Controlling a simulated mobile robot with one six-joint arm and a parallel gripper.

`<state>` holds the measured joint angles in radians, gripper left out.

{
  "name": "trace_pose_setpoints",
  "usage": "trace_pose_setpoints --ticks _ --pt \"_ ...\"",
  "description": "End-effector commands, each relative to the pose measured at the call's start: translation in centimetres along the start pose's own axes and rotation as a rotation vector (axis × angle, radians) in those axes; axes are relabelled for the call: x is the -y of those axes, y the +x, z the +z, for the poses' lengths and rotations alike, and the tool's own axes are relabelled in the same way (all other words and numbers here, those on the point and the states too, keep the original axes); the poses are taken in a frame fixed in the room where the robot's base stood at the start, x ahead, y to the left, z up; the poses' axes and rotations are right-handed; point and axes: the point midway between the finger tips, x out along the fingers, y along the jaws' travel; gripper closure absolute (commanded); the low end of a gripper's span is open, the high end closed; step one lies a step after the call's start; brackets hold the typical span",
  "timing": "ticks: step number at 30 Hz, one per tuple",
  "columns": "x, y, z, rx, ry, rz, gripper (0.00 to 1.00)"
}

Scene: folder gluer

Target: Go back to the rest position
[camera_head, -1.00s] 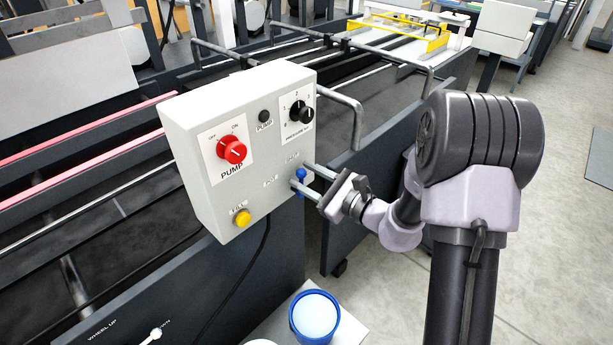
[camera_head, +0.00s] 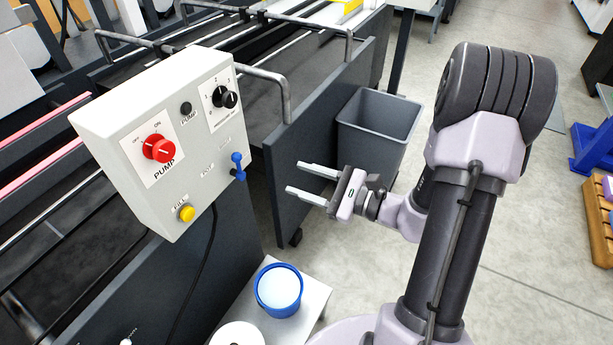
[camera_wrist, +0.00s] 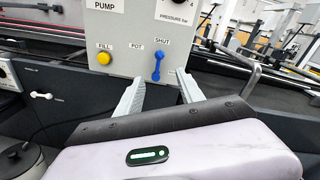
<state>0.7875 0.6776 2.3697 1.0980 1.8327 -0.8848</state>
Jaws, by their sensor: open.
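My gripper (camera_head: 312,183) is open and empty, to the right of the control box and apart from it. Its two fingers point left toward the box in the head view. The grey control box (camera_head: 125,125) carries a red pump knob (camera_head: 158,149), a black pressure knob (camera_head: 226,97), a yellow fill button (camera_head: 186,213) and a blue lever (camera_head: 238,166). In the wrist view the blue lever (camera_wrist: 157,66) shows beyond the gap between the open fingers (camera_wrist: 163,95), its handle hanging down below its pivot, near the "SHUT" label.
A grey bin (camera_head: 378,130) stands on the floor behind my gripper. A blue-rimmed pot (camera_head: 278,290) and a white round object (camera_head: 238,335) sit on a low platform (camera_head: 312,292) below. Dark machine panels and bent rails are at the left.

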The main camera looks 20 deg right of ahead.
Motion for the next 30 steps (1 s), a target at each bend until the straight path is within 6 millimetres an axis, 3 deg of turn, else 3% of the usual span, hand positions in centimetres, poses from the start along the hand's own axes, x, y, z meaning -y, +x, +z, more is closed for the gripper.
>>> trace_pose_setpoints --ticks 5,17,20,23,24,27,30 --pt "-0.1 -1.0 0.0 0.0 0.001 0.0 0.55" --pt "-0.3 -0.7 0.4 0.003 -0.009 0.02 0.55" --pt "-3.0 0.7 3.6 0.015 -0.082 0.177 0.55" --pt "-9.3 1.4 9.1 0.001 -0.271 0.512 0.55" --pt "-12.2 0.8 10.8 -0.026 -0.377 0.66 0.55" --pt "-17.1 -2.2 13.1 -0.141 -0.697 0.961 0.55" --pt "-17.9 -5.4 14.1 -0.292 -1.066 1.114 0.55"
